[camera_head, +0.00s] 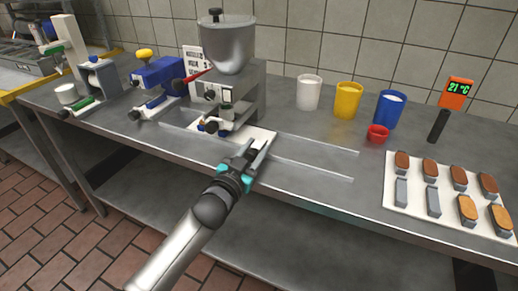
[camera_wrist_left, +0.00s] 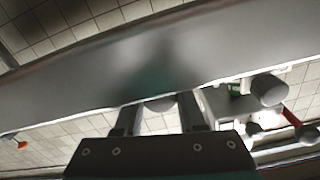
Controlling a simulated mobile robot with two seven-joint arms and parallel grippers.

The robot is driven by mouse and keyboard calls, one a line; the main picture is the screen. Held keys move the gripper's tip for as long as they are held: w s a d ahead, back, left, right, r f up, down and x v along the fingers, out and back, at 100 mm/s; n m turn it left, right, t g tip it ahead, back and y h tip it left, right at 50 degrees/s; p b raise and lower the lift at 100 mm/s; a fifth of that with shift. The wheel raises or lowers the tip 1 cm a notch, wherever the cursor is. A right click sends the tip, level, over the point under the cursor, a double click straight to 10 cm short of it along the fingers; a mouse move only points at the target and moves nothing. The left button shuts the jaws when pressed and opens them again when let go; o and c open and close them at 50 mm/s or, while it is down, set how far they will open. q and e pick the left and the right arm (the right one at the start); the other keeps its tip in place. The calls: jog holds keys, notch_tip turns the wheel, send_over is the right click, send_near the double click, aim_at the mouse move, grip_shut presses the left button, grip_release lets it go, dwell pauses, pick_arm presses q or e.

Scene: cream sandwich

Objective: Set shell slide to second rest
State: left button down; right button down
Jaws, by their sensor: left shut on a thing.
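The shell slide is a white plate (camera_head: 262,136) at the foot of the grey filling machine (camera_head: 232,100) with the metal hopper, lying between two light rails (camera_head: 310,168) on the steel bench. My left gripper (camera_head: 253,152) is at the slide's front edge, with its fingers closed on it. In the left wrist view, a rounded grey knob (camera_wrist_left: 160,104) shows between the two fingers (camera_wrist_left: 158,118). The fingers hide most of the grip. I cannot make out marks for the rests. My right gripper is in neither view.
The rails run right over clear bench. White (camera_head: 308,92), yellow (camera_head: 348,100) and blue cups (camera_head: 388,108) and a small red bowl (camera_head: 377,134) stand behind. A white tray (camera_head: 400,212) of several pastry pieces lies right. Blue (camera_head: 156,84) and grey devices (camera_head: 102,80) stand left.

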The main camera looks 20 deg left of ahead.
pick_arm(q)
jog(key=c, duration=0.8)
grip_release()
jog(key=shift+o, duration=0.2)
jog(key=shift+s, duration=0.45)
jog(key=s+a+p, duration=0.1)
jog(key=s+p, duration=0.2)
jog(key=s, duration=1.1)
jog(key=shift+s, duration=0.15)
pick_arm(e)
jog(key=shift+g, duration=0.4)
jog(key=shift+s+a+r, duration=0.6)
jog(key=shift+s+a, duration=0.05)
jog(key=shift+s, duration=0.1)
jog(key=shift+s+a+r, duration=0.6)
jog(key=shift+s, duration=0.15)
pick_arm(q)
jog(key=shift+a, duration=0.1)
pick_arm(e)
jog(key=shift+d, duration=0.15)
